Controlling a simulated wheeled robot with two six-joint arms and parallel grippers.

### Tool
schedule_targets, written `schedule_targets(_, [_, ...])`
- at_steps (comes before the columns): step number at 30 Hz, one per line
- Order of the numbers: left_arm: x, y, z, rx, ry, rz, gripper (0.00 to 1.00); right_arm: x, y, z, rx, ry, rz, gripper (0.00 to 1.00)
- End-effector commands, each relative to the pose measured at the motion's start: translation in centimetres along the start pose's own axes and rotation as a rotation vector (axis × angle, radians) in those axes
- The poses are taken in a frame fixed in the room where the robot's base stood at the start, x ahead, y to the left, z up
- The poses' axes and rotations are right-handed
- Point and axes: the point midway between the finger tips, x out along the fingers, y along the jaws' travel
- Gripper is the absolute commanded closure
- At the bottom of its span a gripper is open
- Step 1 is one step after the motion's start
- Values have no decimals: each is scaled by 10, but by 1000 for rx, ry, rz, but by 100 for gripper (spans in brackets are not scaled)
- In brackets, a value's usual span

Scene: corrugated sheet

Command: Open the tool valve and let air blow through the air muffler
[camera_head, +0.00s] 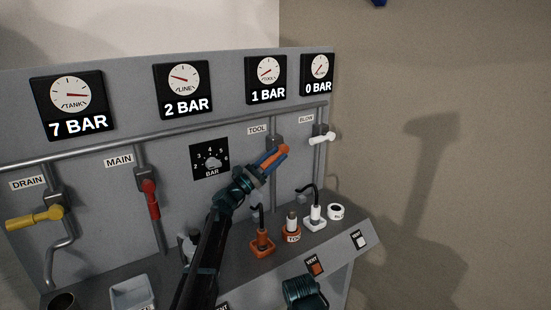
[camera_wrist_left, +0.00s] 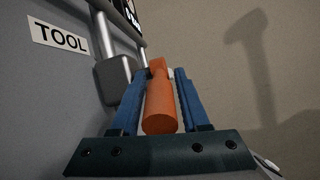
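The orange tool valve handle (camera_head: 283,150) sits on its grey pipe under the TOOL label, in the upper middle of the panel. My left gripper (camera_head: 271,161) is at the handle, with one blue finger on each side of it. In the left wrist view the handle (camera_wrist_left: 160,105) lies between the fingers, very close to both; whether they press on it I cannot tell. The TOOL gauge (camera_head: 268,70) reads 1 BAR. A dark teal part of my right arm (camera_head: 305,292) shows at the bottom; its fingertips are hidden. I cannot tell which fitting is the air muffler.
The red main handle (camera_head: 151,199) hangs down; the yellow drain handle (camera_head: 35,217) lies sideways. The white blow handle (camera_head: 321,138) is right of the tool valve. Orange fittings (camera_head: 262,243) and white fittings (camera_head: 315,216) with black hoses stand on the ledge below.

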Motion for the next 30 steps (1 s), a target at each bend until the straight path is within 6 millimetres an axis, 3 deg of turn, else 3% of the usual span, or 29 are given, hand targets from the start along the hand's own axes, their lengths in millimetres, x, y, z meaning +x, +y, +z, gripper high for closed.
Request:
schedule_targets(8, [3, 1, 5, 0, 0, 0, 54, -6, 1, 0, 0, 0, 0, 50])
schedule_targets(18, [22, 8, 38, -1, 0, 0, 54, -44, 4, 3, 0, 0, 0, 50])
schedule_targets(20, [9, -10, 41, -1, -1, -1, 54, -38, 4, 2, 0, 0, 0, 50])
schedule_targets(30, [-29, -72, 83, -1, 0, 0, 54, -45, 4, 3, 0, 0, 0, 50])
